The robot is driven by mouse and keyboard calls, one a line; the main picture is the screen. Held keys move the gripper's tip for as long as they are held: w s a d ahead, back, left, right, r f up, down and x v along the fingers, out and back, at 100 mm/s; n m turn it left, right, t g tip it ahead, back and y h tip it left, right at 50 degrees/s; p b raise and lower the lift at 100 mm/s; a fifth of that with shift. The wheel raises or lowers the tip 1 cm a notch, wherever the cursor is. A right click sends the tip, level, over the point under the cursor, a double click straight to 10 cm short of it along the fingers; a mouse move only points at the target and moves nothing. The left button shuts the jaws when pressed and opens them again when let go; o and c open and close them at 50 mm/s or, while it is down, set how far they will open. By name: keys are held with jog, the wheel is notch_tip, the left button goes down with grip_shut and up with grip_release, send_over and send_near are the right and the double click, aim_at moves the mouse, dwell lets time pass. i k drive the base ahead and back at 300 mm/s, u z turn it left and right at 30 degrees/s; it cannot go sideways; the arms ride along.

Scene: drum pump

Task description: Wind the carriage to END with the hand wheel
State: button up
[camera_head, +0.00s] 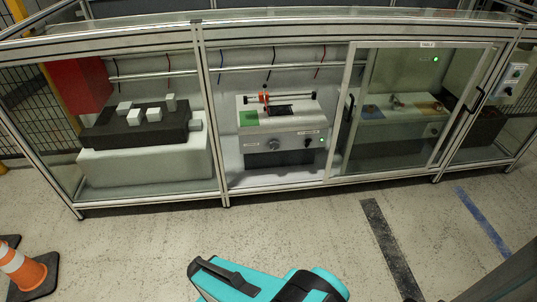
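A light grey machine (297,141) stands in the middle bay of a glazed enclosure. A round grey knob (274,145), which looks like the hand wheel, is on its front face. On top, a small red carriage (264,97) sits toward the left part of a dark horizontal rail (290,96). A green patch (249,118) lies at the top left of the machine. END markings are too small to read. My gripper's fingers do not show; only teal and black parts of my own body show at the bottom, well apart from the machine.
A framed glass door (358,70) labelled TABLE stands right of the machine, before another bench. Left, white blocks (153,115) lie on a dark slab. An orange cone (25,268) stands at lower left. The floor (150,245) before the enclosure is mostly clear.

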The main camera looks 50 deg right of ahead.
aim_at(274, 144)
jog(key=z, duration=0.15)
jog(key=i, duration=0.9)
jog(key=u, duration=0.05)
